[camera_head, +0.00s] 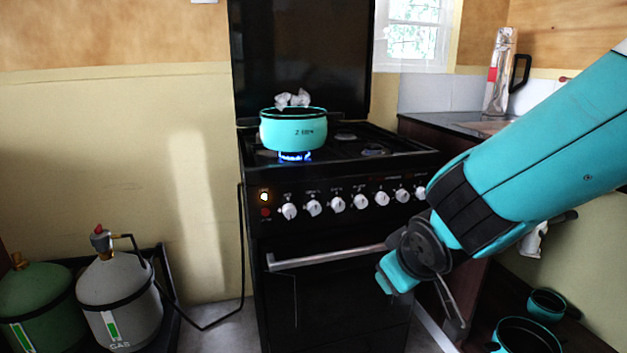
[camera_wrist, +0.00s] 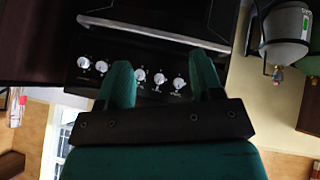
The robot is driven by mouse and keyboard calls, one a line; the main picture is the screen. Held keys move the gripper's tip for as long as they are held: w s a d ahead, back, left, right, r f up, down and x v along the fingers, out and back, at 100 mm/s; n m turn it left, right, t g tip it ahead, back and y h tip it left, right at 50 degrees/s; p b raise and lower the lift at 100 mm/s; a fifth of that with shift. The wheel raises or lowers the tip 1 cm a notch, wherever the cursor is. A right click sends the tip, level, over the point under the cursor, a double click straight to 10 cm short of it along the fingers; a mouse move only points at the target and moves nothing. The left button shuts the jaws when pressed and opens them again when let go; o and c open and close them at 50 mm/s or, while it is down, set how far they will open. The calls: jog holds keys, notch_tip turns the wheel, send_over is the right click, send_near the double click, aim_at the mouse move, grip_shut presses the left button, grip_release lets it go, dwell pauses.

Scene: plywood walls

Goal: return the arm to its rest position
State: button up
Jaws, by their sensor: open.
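My arm (camera_head: 545,150) is teal with black joints and reaches in from the upper right in the head view. My gripper (camera_head: 398,275) is in front of the black stove (camera_head: 335,310), beside the right end of the oven door handle. In the wrist view my gripper (camera_wrist: 163,80) shows two teal fingers spread apart with nothing between them. The row of stove knobs lies beyond the fingers, and this view is upside down. Whether the fingers touch the stove cannot be told.
A teal pot (camera_head: 293,132) with crumpled white stuff above its rim sits over a lit blue flame. A grey gas cylinder (camera_head: 117,300) and a green one (camera_head: 40,310) stand at left. A counter (camera_head: 455,127) is at right. Teal pots (camera_head: 525,338) sit low at right.

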jog(key=s+r+g+y, duration=0.2)
jog(key=s+r+g, duration=0.2)
jog(key=s, duration=0.7)
jog(key=s+r+g+y, duration=0.2)
jog(key=s+r+g, duration=0.2)
jog(key=s, duration=0.8)
notch_tip(320, 180, up, 23)
jog(key=p, duration=2.4)
jog(key=shift+w+d+n, duration=0.2)
jog(key=shift+w+n, duration=0.1)
jog(key=shift+w, duration=0.15)
jog(key=shift+f, duration=0.1)
